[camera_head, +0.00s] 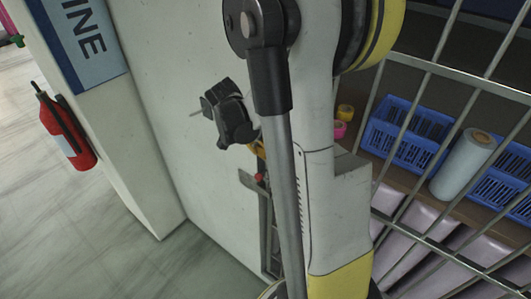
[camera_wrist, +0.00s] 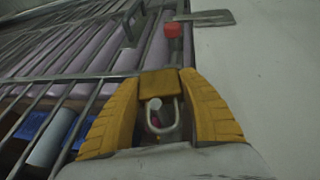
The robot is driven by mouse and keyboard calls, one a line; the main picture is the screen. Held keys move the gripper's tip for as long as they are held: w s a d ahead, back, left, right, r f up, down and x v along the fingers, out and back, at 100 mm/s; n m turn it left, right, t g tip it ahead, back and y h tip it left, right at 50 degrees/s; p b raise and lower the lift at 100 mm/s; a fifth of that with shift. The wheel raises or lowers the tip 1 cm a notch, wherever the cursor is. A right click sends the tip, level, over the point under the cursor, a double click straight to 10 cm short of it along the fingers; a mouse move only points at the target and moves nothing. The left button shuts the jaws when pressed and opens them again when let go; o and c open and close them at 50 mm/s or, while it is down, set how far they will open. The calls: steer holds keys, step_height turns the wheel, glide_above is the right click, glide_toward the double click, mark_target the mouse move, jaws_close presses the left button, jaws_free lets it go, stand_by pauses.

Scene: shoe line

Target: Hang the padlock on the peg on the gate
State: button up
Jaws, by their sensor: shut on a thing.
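My gripper (camera_wrist: 162,92) is shut on the padlock, its yellow fingers on either side of the brass-coloured body (camera_wrist: 160,83). The padlock's grey U-shaped shackle (camera_wrist: 177,112) points towards the bottom of the wrist view. A pale round stub (camera_wrist: 155,104) shows at the shackle's loop; it may be the peg end-on, and I cannot tell whether it passes through the loop. The barred gate (camera_wrist: 88,77) is behind and left of my gripper; it also shows in the head view (camera_head: 438,66). My own arm hides most of the gripper and the padlock in the head view.
A red block (camera_wrist: 173,29) and a grey plate (camera_wrist: 205,17) are at the gate's edge beside the white wall (camera_head: 150,80). Behind the bars are blue crates (camera_head: 403,128) and a pale roll (camera_head: 463,165). A fire extinguisher (camera_head: 66,130) hangs at the left.

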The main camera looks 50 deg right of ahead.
steer(key=o, duration=1.4)
steer(key=shift+s, duration=0.1)
steer(key=shift+r, duration=0.1)
steer(key=shift+w+a+r, duration=0.15)
steer(key=shift+w+r, duration=0.05)
steer(key=shift+r, duration=0.05)
steer(key=v, duration=1.1)
steer(key=shift+s+a+r, duration=0.1)
steer(key=shift+s+r, duration=0.05)
